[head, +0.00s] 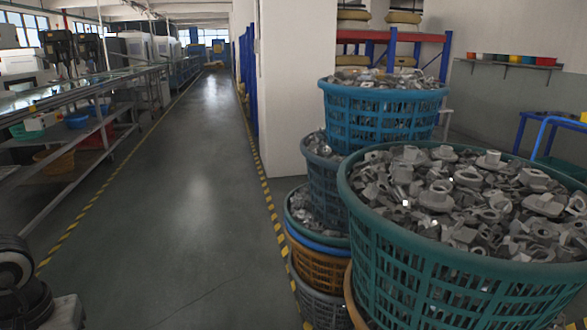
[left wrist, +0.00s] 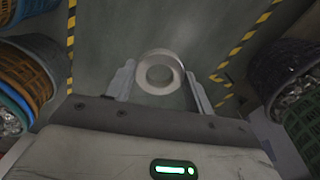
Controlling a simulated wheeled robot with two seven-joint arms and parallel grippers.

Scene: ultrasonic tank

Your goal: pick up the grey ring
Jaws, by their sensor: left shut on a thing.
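The grey ring (left wrist: 159,90) shows in the left wrist view, a thick round band with its hole facing the camera. My left gripper (left wrist: 160,68) is shut on it, with one finger at each side of the ring. The floor lies behind the ring, and I cannot tell how high it is held. The ring and my left gripper's fingers do not show in the head view. Part of my own arm (head: 20,285) shows at its lower left corner. My right gripper is in neither view.
A large green basket (head: 430,270) full of grey metal parts stands at the right, with a blue basket (head: 380,115) and other stacked baskets behind it. A long workbench line (head: 95,130) runs along the left. The aisle floor (head: 190,190) between them is clear.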

